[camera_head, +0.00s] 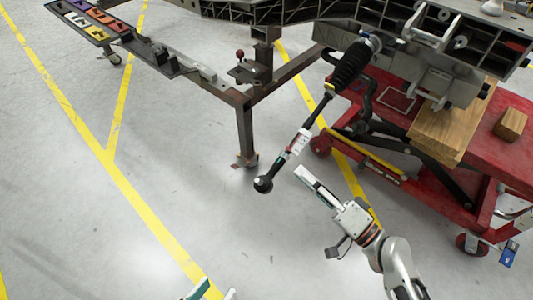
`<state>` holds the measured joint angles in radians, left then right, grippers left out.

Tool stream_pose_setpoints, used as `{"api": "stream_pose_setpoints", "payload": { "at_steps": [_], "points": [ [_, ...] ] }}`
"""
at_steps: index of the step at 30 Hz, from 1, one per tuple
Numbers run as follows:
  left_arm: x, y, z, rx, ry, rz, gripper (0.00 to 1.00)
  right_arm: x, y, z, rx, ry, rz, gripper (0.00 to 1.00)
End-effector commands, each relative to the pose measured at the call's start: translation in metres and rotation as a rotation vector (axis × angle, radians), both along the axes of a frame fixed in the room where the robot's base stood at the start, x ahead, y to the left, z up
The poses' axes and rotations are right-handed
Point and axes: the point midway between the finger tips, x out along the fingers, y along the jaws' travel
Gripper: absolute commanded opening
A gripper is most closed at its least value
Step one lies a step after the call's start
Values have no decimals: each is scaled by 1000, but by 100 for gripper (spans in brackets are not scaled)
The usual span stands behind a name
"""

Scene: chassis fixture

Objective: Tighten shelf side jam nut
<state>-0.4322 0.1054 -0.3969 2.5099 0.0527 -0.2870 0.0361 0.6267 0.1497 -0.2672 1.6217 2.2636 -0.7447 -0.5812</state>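A steering tie rod (317,112) slopes down from a black ribbed boot (352,64) to a black ball-jointed end (263,184). A white and red piece (299,142) sits on the lower part of the rod; the jam nut itself is too small to make out. My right gripper (301,172) reaches up from the lower right, its tip just below and right of the rod's lower part, apart from it. Its fingers show edge-on, so their gap is unclear. My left gripper (214,293) shows only its tips at the bottom edge, apart and empty, far below the rod.
The dark chassis (468,40) spans the top right above a red lift cart (497,143) with wooden blocks (450,128). A steel stand leg (245,135) is left of the rod. The grey floor at left is clear.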

Motion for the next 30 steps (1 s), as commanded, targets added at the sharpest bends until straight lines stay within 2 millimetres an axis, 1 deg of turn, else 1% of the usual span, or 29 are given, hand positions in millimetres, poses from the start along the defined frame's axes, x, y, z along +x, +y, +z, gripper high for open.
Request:
{"api": "stream_pose_setpoints", "payload": {
  "at_steps": [2, 6, 12, 16, 21, 28, 29, 30],
  "points": [
    [1, 1, 1, 15, -7, -2, 34, 5, 4, 3, 8, -3, 1, 34],
    [2, 2, 3, 26, -13, -6, 34, 17, 17, 9, 7, -6, 1, 34],
    [3, 5, 3, 42, -17, -11, 34, 36, 41, 14, 7, -5, 2, 34],
    [3, 6, 3, 48, -17, -12, 34, 45, 51, 15, 5, -3, 1, 34],
    [3, 6, 3, 51, -17, -12, 34, 50, 58, 15, 5, -2, 1, 34],
    [3, 6, 3, 51, -17, -12, 34, 50, 58, 15, 5, -1, 0, 34],
    [3, 6, 3, 51, -17, -12, 34, 50, 58, 15, 5, -1, 0, 29],
    [3, 6, 3, 51, -17, -12, 34, 50, 58, 15, 5, -1, 0, 19]
  ]
}}
